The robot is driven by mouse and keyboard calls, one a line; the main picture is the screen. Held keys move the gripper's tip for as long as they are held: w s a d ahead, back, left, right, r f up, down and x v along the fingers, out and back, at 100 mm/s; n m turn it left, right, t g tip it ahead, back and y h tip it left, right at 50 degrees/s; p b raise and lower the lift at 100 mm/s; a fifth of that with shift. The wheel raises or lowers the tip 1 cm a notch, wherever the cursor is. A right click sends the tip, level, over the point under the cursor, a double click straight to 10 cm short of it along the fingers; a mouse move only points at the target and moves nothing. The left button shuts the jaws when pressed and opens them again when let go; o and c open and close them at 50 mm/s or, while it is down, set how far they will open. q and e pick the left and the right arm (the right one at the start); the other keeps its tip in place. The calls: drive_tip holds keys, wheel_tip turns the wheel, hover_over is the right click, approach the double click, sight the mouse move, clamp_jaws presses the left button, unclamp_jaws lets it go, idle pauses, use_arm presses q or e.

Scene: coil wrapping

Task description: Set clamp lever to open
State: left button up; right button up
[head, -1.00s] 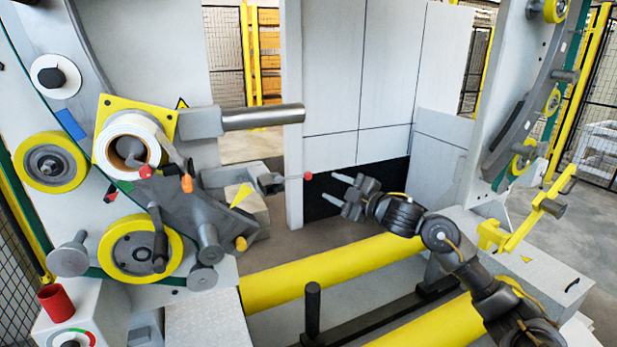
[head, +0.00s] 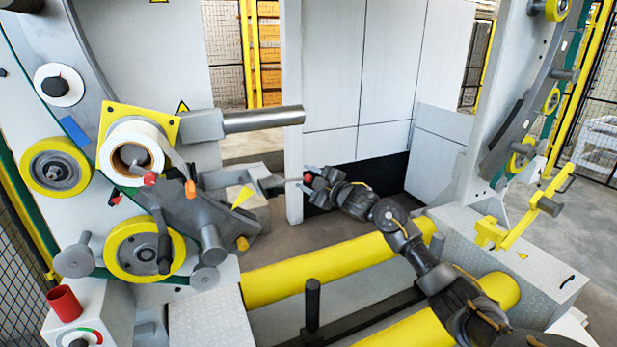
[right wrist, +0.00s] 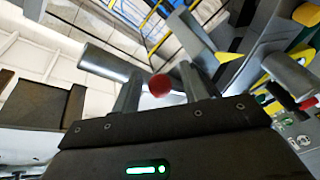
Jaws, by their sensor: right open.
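The clamp lever is a thin rod with a red ball knob (head: 308,180), sticking out to the right from a grey clamp block (head: 268,182) on the machine's left side. My right gripper (head: 305,179) is open, its two fingers on either side of the red knob. In the right wrist view the red ball (right wrist: 160,85) shows between the two open fingers (right wrist: 161,92). I cannot tell whether either finger touches it. My left gripper is not in view.
A thick grey cylinder (head: 262,119) juts out above the lever. A white roll (head: 131,150) on a yellow plate and a yellow wheel (head: 143,249) are at left. Yellow rollers (head: 335,263) lie below my right arm. A yellow bracket (head: 520,218) stands at right.

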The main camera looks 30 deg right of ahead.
clamp_jaws()
drive_tip(key=shift+f, duration=0.2)
idle(0.3)
drive_tip(key=a+f+m+t+h+b, duration=0.4)
drive_tip(key=a+f+m, duration=0.3)
drive_tip(key=m, duration=1.3)
drive_tip(key=shift+w+a+f+m+h+b, duration=0.35)
drive_tip(key=shift+f+h+b, duration=0.25)
drive_tip(key=shift+h, duration=0.3)
drive_tip(key=shift+s+a, duration=0.1)
drive_tip(key=shift+s, duration=0.05)
